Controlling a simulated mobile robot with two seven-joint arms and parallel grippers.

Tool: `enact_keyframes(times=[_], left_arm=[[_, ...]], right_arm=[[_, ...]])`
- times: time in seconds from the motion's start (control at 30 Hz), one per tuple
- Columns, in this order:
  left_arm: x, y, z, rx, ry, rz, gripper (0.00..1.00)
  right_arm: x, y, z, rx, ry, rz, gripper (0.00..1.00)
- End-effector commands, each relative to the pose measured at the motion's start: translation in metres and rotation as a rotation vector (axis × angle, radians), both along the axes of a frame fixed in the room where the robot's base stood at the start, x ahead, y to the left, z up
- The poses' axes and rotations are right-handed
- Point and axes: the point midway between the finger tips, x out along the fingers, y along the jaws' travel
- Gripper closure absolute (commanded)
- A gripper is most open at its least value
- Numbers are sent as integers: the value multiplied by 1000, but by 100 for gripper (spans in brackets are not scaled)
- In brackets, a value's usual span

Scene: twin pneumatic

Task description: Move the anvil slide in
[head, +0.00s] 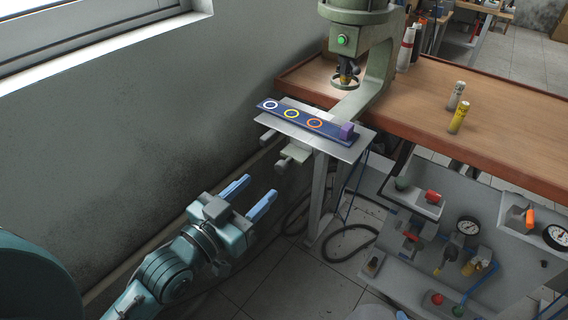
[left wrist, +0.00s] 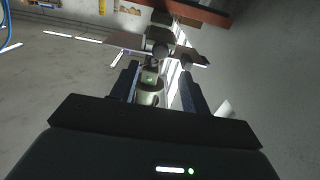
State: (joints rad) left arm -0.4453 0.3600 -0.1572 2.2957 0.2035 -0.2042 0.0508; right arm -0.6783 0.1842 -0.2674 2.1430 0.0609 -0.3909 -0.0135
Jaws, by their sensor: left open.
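The press (head: 372,60) stands at the far left end of the wooden bench, with a green button and a ring around its lower tool. In front of it a grey plate (head: 350,152) carries a dark blue strip (head: 300,117) with white, yellow and orange rings and a purple block (head: 347,131) at its right end. A pale grey-green handle part (head: 292,155) sticks out below the plate; I cannot tell whether it belongs to the anvil slide. My left gripper (head: 260,188) is open and empty, below and left of that part, apart from it. My right gripper is not in view.
A grey wall with a window sill (head: 110,50) runs along the left. A grey panel with gauges (head: 468,225) and valves stands at lower right. Cans (head: 458,120) stand on the wooden bench (head: 500,140). Black hoses (head: 350,240) lie on the floor below the plate.

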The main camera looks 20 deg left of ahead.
Motion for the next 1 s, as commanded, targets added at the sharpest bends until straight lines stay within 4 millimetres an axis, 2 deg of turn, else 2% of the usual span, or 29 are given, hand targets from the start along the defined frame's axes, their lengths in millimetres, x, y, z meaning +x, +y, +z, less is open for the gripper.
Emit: enact_keyframes(times=[0.2,0.4,0.6,0.87,1.0], left_arm=[[43,-16,2,-1,-2,0,54],[71,-26,1,1,0,0,54],[82,-30,0,2,2,0,54],[83,-30,-1,2,2,0,54],[82,-30,-1,2,2,0,64]], right_arm=[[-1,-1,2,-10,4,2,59],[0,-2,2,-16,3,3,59],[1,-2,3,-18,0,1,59],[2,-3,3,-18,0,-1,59],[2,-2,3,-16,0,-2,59]])
